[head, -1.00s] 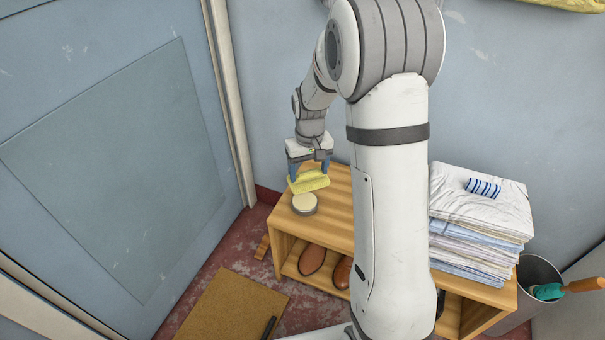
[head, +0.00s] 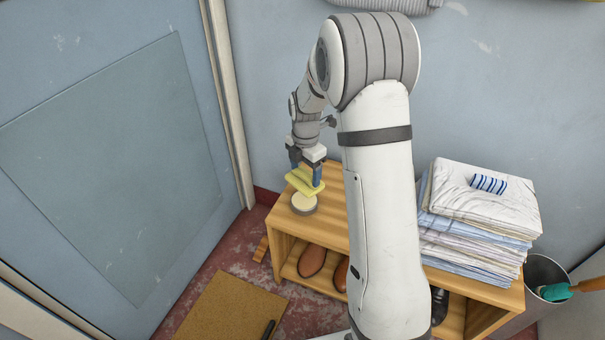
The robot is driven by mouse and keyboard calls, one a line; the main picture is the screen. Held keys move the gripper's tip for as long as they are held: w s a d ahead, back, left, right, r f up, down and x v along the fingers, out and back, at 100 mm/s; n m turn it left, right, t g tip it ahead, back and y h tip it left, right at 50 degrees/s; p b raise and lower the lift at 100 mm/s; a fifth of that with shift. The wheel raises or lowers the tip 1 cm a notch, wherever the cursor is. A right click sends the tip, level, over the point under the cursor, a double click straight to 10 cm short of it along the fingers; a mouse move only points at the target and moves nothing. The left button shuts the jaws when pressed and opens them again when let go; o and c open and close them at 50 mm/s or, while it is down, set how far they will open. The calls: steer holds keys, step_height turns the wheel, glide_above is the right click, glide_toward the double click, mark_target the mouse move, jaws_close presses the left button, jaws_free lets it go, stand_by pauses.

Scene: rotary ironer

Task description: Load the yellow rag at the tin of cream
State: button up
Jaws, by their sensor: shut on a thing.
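The rag hangs just above and slightly behind the tin of cream (head: 303,203). The tin is a low round tin with a pale cream top, standing near the left end of the wooden bench (head: 280,218). The rag hides the tin's far edge in part. I cannot tell whether the rag touches the cream.
A stack of folded linen (head: 475,215) with a blue-striped cloth (head: 488,184) on top stands on the bench's right part. Brown shoes (head: 312,262) sit on the shelf below. A grey bin (head: 548,275) with a teal-headed brush stands at right. A brown mat (head: 222,310) lies on the floor.

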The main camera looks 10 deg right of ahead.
steer(key=n, duration=0.3)
steer(key=w+f+n, duration=0.1)
steer(key=shift+f+n+b, duration=0.1)
steer(key=shift+n+b, duration=0.2)
steer(key=shift+n, duration=0.1)
steer(key=shift+f+b, duration=2.3)
steer(key=shift+f, duration=0.7)
steer(key=shift+s+f, duration=0.1)
steer(key=shift+f, duration=0.45)
steer(key=shift+r, duration=0.1)
steer(key=shift+r+p, duration=2.8)
steer(key=shift+r, duration=0.75)
steer(key=shift+f, duration=0.1)
